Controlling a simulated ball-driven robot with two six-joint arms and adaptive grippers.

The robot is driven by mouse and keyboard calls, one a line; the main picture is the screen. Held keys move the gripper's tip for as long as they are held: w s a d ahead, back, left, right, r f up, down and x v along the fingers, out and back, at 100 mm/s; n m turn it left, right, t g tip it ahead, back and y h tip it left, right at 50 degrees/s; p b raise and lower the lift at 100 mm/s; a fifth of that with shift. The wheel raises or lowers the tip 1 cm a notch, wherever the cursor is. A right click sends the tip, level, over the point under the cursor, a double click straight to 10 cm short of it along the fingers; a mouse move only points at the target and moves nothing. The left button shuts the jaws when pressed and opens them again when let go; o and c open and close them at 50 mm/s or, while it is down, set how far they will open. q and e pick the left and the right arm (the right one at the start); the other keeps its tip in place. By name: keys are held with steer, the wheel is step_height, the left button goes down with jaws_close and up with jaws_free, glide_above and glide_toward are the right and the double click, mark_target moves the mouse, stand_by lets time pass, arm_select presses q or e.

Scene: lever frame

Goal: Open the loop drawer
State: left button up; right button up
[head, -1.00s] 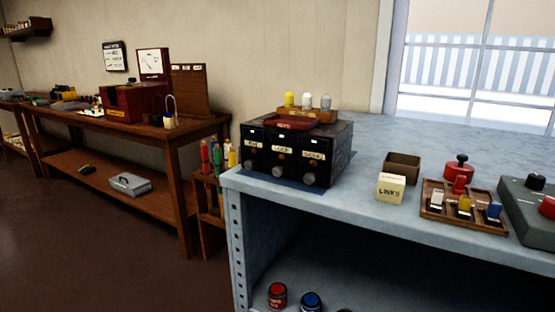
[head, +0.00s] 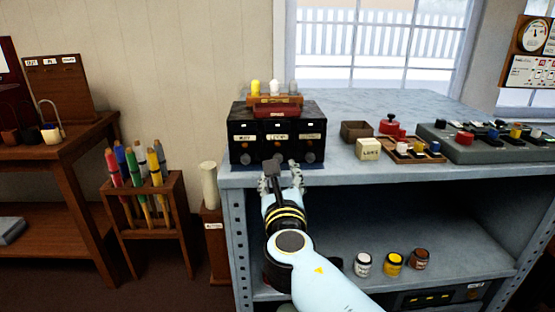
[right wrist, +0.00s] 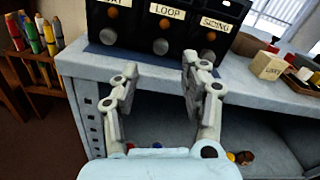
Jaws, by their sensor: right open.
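A black three-drawer cabinet (head: 247,124) stands on the blue-grey bench near its left end. The middle drawer carries the LOOP label (head: 278,136), which also shows in the right wrist view (right wrist: 167,11). All three drawers look shut. The round loop knob (right wrist: 161,46) is plain in the right wrist view. My right gripper (head: 280,173) is open and empty in front of the cabinet at the bench's front edge. In the right wrist view its fingers (right wrist: 158,70) spread either side of the loop knob, short of it. My left gripper is in no view.
The SIDING knob (right wrist: 207,55) is close to the right finger. The bench edge (right wrist: 85,72) lies beneath the fingers. A cream LINKS box (head: 368,149) and an open brown box (head: 356,130) stand to the right. A rack of coloured tubes (head: 145,190) stands left of the bench.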

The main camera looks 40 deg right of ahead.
mark_target(276, 140)
steer(key=x, duration=0.8)
steer(key=shift+s, duration=0.1)
jaws_close()
steer(key=shift+f, duration=0.1)
